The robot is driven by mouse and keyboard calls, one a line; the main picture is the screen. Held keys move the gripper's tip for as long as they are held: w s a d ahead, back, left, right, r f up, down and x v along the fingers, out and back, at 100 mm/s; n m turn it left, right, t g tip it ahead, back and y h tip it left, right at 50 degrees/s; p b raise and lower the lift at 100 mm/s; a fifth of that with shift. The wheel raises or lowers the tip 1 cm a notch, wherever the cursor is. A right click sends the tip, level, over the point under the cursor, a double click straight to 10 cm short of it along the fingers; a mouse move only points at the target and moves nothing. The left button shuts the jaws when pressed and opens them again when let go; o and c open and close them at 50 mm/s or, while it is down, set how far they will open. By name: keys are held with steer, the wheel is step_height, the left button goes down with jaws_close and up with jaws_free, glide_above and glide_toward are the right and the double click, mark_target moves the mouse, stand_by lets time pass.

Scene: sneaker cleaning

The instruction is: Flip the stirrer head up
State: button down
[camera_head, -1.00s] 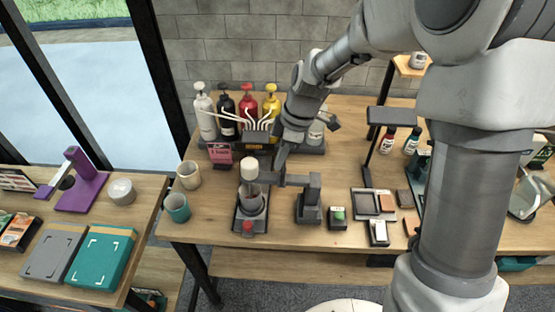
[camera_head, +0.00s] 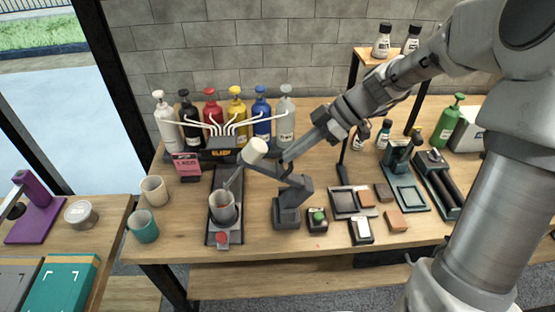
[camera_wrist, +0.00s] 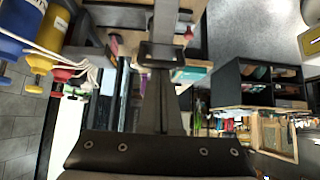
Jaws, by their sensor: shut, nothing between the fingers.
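The stirrer's cream head (camera_head: 257,150) is on the left end of a dark arm (camera_head: 270,169), which tilts up and leftward from the stirrer's base (camera_head: 287,207). A thin stirring rod (camera_head: 234,179) slants down from the head toward the grey cup (camera_head: 222,212), its lower end at about the cup's rim. My gripper (camera_head: 287,166) is shut and empty, by the tilted arm to the right of the head; I cannot tell if it touches. My closed fingers (camera_wrist: 160,58) also show in the wrist view.
Several pump bottles (camera_head: 237,108) with white tubes stand behind the stirrer. A beige cup (camera_head: 154,190) and teal cup (camera_head: 143,226) are to the left. A green-button box (camera_head: 317,219) and a tray (camera_head: 350,203) are to the right.

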steer(key=d+f+y+b, duration=0.3)
steer(key=d+b, duration=0.2)
steer(key=d, duration=0.1)
steer(key=d+f+y+b, duration=0.3)
steer(key=d+y+b, duration=0.1)
steer(key=d+b, duration=0.1)
steer(key=shift+d+f+y, duration=0.25)
steer(key=shift+d+y, duration=0.05)
steer(key=shift+d, duration=0.6)
steer(key=shift+d+f, duration=0.1)
steer(key=shift+f, duration=0.05)
